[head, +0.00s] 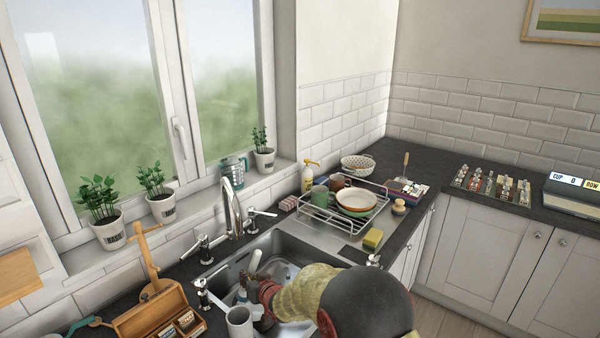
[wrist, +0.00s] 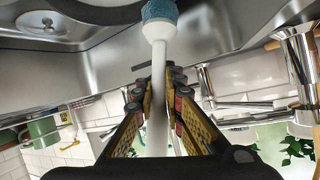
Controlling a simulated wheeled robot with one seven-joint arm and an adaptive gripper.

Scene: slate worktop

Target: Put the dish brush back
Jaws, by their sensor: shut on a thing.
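My gripper (wrist: 158,95) is shut on the white handle of the dish brush (wrist: 159,55). The brush's blue bristle head shows at the top of the wrist view, beyond the fingertips. In the head view my gripper (head: 258,288) is low over the sink (head: 283,248), and the white handle of the brush (head: 255,262) sticks up from it. My arm hides part of the sink basin. I cannot tell whether the brush touches the sink.
A grey mug (head: 239,321) stands close to my gripper at the sink's front. The tap (head: 232,205) rises behind the sink. A wire dish rack (head: 330,222) and a yellow sponge (head: 373,239) are to the right. A wooden box (head: 150,314) is at left.

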